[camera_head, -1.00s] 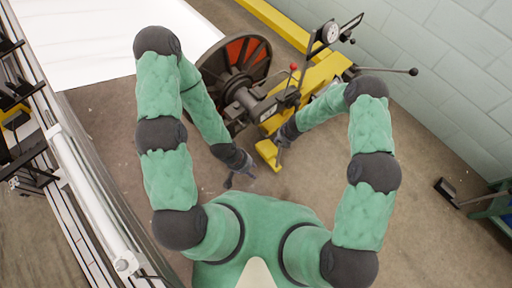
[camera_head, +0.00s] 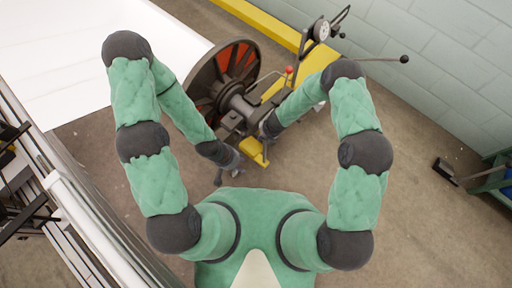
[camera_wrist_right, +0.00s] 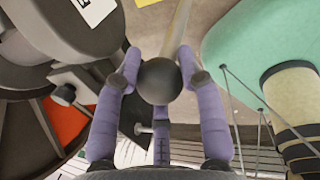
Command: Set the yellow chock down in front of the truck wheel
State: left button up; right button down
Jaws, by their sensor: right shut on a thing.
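A yellow block (camera_head: 252,152) lies low near the floor, by the yellow and dark machine; I cannot tell whether it is the loose chock or part of the machine's base. My right gripper (camera_head: 266,130) is just above it, mostly hidden by its own arm. In the right wrist view its purple fingers (camera_wrist_right: 160,88) are shut on a dark round knob (camera_wrist_right: 160,80) with a pale rod behind it. My left gripper (camera_head: 229,177) is open and empty, left of the yellow block. A large dark wheel with red panels (camera_head: 237,62) stands behind; no smaller truck wheel shows clearly.
A yellow beam (camera_head: 262,22) runs along the block wall. A dial (camera_head: 322,30) and a long lever with a ball end (camera_head: 404,59) stick up at the right. A rail frame (camera_head: 90,215) runs along the left.

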jog(key=s+a+r, duration=0.1)
jog(key=s+r, duration=0.2)
jog(key=s, duration=1)
jog(key=w+f+b, duration=0.3)
jog(key=w+f, duration=0.7)
jog(key=w, duration=0.3)
jog(key=shift+w+a, duration=0.15)
jog(key=shift+a, duration=0.3)
jog(key=x, duration=0.1)
jog(key=b+x, duration=0.1)
jog(key=x, duration=0.1)
jog(key=shift+d+f, duration=0.2)
jog(key=shift+d, duration=0.1)
jog(key=c, duration=0.8)
grip_release()
jog(key=shift+f, duration=0.1)
jog(key=shift+o, duration=0.2)
